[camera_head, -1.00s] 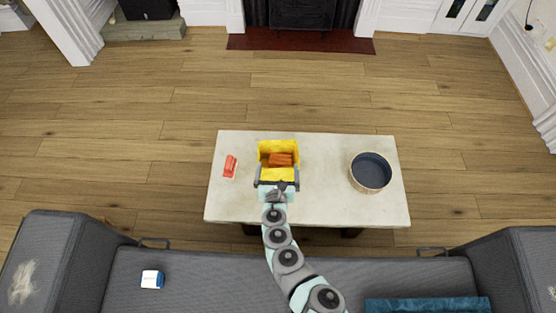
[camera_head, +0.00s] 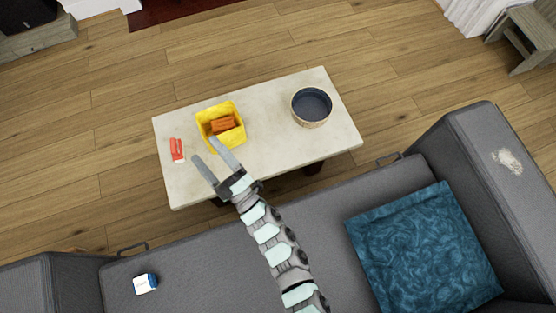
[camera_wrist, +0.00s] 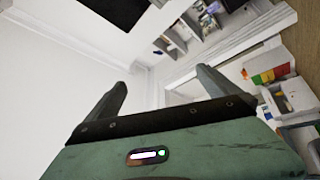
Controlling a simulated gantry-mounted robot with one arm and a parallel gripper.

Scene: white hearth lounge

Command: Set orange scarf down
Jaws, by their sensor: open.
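The orange scarf (camera_head: 223,124) lies folded inside the yellow bin (camera_head: 207,114) on the pale table, in the head view. My gripper (camera_head: 219,152) is open and empty. Its fingers point toward the bin and show just in front of its near side; I cannot tell the exact gap or height. In the wrist view my gripper (camera_wrist: 158,85) shows two spread fingers with nothing between them. Neither the scarf nor the bin shows in the wrist view.
The table (camera_head: 270,150) also holds a red-and-white item (camera_head: 177,150) at left and a round dark basket (camera_head: 311,106) at right. A grey sofa with a blue cushion (camera_head: 423,250) and a small white-and-blue item (camera_head: 145,284) is in front.

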